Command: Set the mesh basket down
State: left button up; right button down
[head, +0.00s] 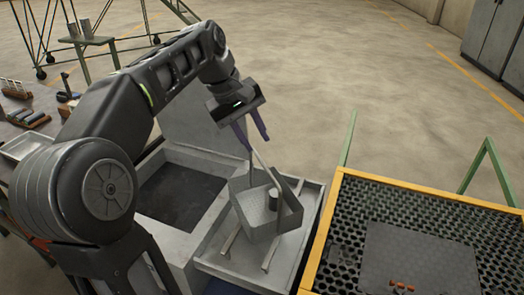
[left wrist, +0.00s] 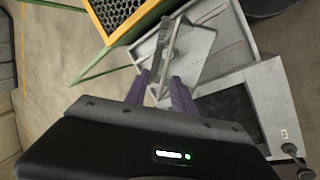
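The mesh basket (head: 276,223) is a grey open box with a tall handle, over the pale tray with two rails (head: 230,243). A small dark-topped cylinder (head: 273,203) shows in it. My left gripper (head: 258,143) is above the basket, its purple fingers at the top of the handle. In the left wrist view, the handle (left wrist: 167,45) runs up between the two fingertips (left wrist: 160,78), with the basket (left wrist: 197,45) beyond. I cannot tell whether the basket's underside touches the rails. My right gripper is not in view.
A box with a dark square opening (head: 182,194) stands left of the tray. A yellow-edged perforated table (head: 340,215) with a grey plate (head: 415,262) is close on the right. A bench with small items (head: 28,118) is at the far left.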

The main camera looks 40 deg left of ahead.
pick_arm(q)
jog(key=p+v, duration=0.1)
jog(key=v, duration=0.2)
jog(key=shift+s+r, duration=0.15)
jog(key=shift+r, duration=0.15)
dwell(0.4)
